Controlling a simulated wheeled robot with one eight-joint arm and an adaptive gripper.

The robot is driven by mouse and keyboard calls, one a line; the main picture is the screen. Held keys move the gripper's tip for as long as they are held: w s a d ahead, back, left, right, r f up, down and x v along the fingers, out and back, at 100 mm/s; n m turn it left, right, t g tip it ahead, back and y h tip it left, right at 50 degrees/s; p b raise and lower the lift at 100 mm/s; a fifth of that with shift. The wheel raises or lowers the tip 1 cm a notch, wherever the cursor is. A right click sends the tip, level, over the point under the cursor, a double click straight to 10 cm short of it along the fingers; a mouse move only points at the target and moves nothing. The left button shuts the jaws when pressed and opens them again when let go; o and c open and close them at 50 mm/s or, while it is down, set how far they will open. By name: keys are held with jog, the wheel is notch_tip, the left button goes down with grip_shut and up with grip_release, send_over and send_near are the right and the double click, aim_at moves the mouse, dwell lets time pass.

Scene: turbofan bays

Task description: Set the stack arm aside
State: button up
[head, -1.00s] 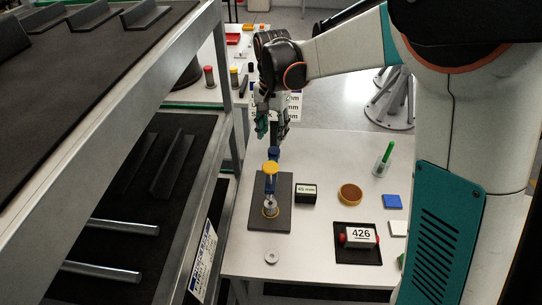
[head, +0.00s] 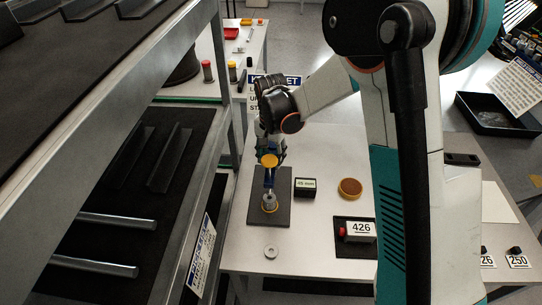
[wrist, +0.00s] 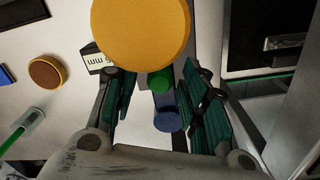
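A small stack with a yellow round cap (head: 269,160), a blue upright piece (head: 268,178) and a metal, yellow-ringed base (head: 269,203) stands on a dark mat (head: 257,213). I cannot tell which part is the stack arm. My gripper (head: 270,150) is at the top of the stack, just behind the cap. In the wrist view the cap (wrist: 140,28) looms large, and my open fingers (wrist: 160,85) stand on either side of a green piece (wrist: 158,81) and a blue round piece (wrist: 167,121). A gap shows on both sides; contact is not clear.
A black 45 mm block (head: 305,187) and a brown round dish (head: 350,188) are right of the mat. A metal shelf rack (head: 190,165) stands close on the left.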

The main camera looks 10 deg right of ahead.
grip_shut()
jog(key=shift+a, duration=0.15)
jog(key=w+a+m+b, duration=0.4)
jog(key=w+a+m, duration=0.1)
jog(key=m, duration=0.7)
jog(key=shift+w+a, duration=0.15)
jog(key=shift+a, duration=0.25)
dwell(0.4)
jog(key=shift+r, duration=0.1)
